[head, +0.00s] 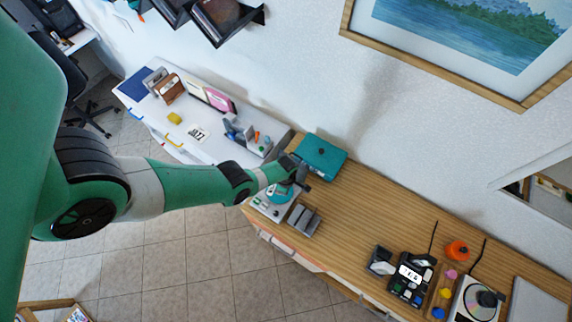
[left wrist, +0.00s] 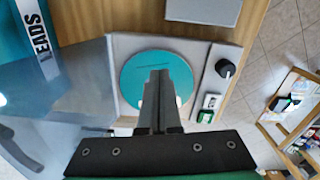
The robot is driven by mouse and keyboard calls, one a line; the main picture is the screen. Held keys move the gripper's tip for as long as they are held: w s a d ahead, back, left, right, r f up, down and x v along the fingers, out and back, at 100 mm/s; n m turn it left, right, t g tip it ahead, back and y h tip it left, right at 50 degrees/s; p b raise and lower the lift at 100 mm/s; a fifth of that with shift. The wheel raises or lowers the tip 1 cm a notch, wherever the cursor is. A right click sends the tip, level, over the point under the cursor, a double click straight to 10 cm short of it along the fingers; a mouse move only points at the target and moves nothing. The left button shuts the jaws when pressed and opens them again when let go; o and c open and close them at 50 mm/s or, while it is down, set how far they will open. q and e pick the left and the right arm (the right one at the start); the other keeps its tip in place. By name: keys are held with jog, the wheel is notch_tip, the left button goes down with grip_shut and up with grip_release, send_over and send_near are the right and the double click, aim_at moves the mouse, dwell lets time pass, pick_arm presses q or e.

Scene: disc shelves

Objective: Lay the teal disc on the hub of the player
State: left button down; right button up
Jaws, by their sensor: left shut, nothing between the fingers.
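The teal disc (left wrist: 133,78) lies on the light grey player (left wrist: 221,62), which has a dark knob at its right in the left wrist view. In the head view the disc (head: 279,194) also shows on the player (head: 261,206), partly behind my arm. My left gripper (left wrist: 160,78) is shut and empty, with its fingers in front of the disc. The fingers hide the disc's middle, so I cannot see the hub or tell whether the fingertips touch the disc. My right gripper is not in view.
A see-through lid (left wrist: 62,95) stands beside the player. A teal box (head: 319,157) lies behind it on the wooden counter (head: 362,205). Another player with a silver disc (head: 476,301) stands far right. The middle of the counter is clear.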

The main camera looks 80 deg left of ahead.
pick_arm(q)
jog(key=w+d+b, duration=0.1)
jog(key=w+d, duration=0.1)
jog(key=w, duration=0.1)
jog(key=w+d+b, duration=0.2)
jog(key=w, duration=0.1)
jog(key=w+d+b, duration=0.2)
jog(key=w, duration=0.1)
jog(key=shift+w+d+r, duration=0.1)
jog(key=shift+w+d, duration=0.05)
jog(key=shift+d, duration=0.25)
jog(key=shift+w+d+r, duration=0.2)
